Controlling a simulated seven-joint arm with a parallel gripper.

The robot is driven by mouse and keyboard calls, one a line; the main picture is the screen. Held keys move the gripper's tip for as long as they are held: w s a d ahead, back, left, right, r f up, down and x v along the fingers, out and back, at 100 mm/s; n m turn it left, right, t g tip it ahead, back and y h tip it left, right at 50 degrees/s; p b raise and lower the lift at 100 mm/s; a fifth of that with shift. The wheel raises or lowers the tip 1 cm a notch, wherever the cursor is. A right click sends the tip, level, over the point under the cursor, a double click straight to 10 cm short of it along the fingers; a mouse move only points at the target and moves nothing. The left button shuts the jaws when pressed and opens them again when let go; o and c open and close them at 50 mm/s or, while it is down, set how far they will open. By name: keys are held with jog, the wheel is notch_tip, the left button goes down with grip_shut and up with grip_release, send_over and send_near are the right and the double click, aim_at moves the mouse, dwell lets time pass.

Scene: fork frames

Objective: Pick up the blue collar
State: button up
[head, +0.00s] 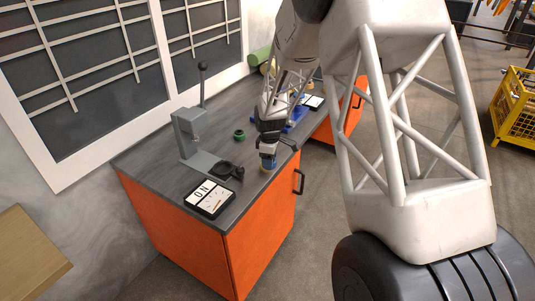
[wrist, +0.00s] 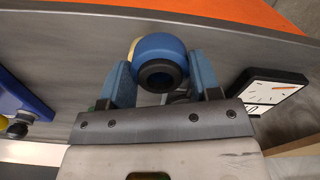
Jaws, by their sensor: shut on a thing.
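The blue collar (wrist: 158,45) is a short blue ring with a black-rimmed bore and a cream-yellow band on one side. It sits between the two blue-grey fingers of my gripper (wrist: 163,76) in the wrist view, which are shut on it. In the head view my gripper (head: 268,157) points down near the front edge of the workbench, with the collar (head: 268,166) small and partly hidden at its tips. I cannot tell whether the collar touches the bench top.
On the grey workbench (head: 150,155) stand a grey lever press (head: 188,138), black round parts (head: 226,168), a green ring (head: 239,134) and an ON dial panel (head: 209,198). A blue fixture (head: 296,124) lies behind my gripper. A yellow crate (head: 515,108) stands far right.

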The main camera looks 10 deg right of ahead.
jog(key=shift+s+r, duration=0.1)
jog(key=shift+s, duration=0.55)
jog(key=shift+a, duration=0.1)
